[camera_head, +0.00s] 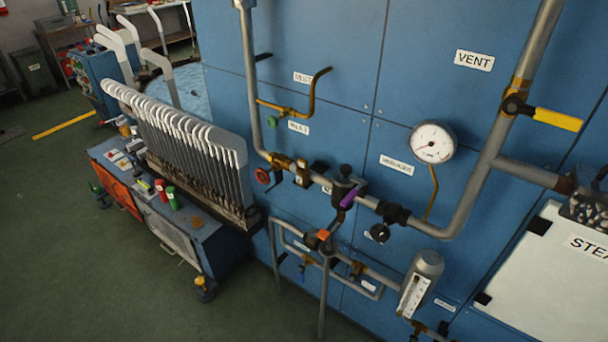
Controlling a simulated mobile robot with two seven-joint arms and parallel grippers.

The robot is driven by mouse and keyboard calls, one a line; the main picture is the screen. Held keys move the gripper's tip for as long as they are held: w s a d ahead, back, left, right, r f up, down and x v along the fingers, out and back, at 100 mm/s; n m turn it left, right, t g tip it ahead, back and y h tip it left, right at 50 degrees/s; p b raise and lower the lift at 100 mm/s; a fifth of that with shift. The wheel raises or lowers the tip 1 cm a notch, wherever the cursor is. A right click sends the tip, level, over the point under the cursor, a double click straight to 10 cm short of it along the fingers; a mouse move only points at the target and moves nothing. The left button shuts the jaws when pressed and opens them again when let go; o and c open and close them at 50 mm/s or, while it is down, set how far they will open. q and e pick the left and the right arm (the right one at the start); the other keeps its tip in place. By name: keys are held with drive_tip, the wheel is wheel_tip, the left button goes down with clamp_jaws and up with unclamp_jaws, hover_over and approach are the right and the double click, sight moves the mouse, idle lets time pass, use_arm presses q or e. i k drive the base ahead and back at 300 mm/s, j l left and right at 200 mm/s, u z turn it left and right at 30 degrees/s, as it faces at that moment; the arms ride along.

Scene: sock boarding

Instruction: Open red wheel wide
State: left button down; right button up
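A small red wheel (263,176) sits on the pipework at the front of the blue panel (320,35), left of the middle of the head view. It is beside the brass fitting (283,162) on the grey pipe. How far the wheel is turned cannot be told. Neither of my grippers is in view, and nothing of mine touches the wheel.
Right of the wheel are a valve with a purple lever (350,198), a round gauge (432,143) and a yellow lever (558,119). Left stands a cart (215,238) with a rack of white sock boards (190,140). Green floor (80,270) is clear at front left.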

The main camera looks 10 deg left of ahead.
sight(264, 174)
drive_tip(key=j+z, duration=0.2)
drive_tip(key=z, duration=0.25)
drive_tip(key=i+j+z, duration=0.1)
drive_tip(key=j+z, duration=0.15)
drive_tip(key=z, duration=0.2)
drive_tip(key=j, duration=3.35)
